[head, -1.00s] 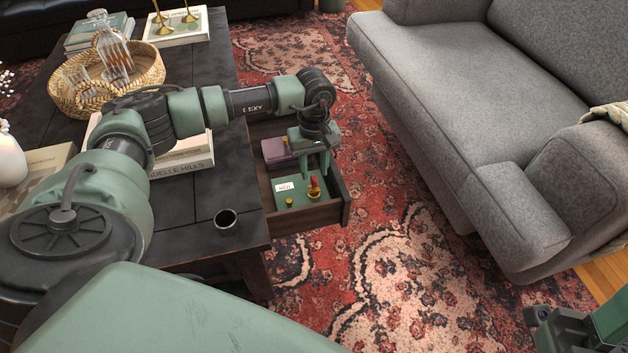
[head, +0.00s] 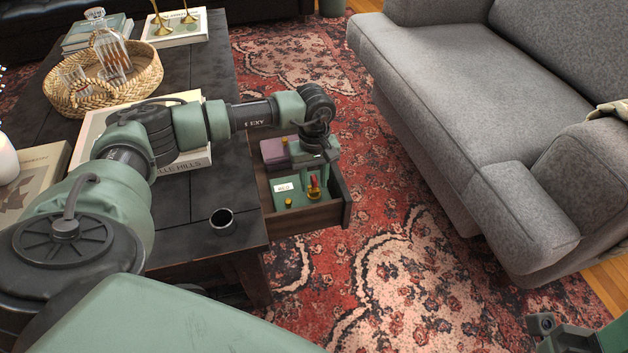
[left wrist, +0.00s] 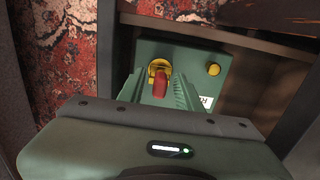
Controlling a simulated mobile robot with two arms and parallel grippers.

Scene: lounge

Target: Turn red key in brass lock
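The red key (head: 313,182) stands in the brass lock (head: 314,195) on top of a green box (head: 302,204). The box lies in an open drawer below the table's edge. In the left wrist view the red key (left wrist: 160,86) sticks up from the brass lock (left wrist: 158,66), with a brass knob (left wrist: 214,69) to its right. My left gripper (head: 314,176) points down over the box. Its fingers (left wrist: 159,92) are apart, one on each side of the key, with gaps showing. Only part of my right gripper (head: 565,334) shows at the lower right corner.
A purple box (head: 274,150) lies behind the green one in the drawer (head: 312,217). A dark cup (head: 222,220) stands near the table (head: 190,213) edge. Books and a wicker tray (head: 150,70) are farther back. A grey sofa (head: 450,100) stands right, with open rug (head: 400,270) between.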

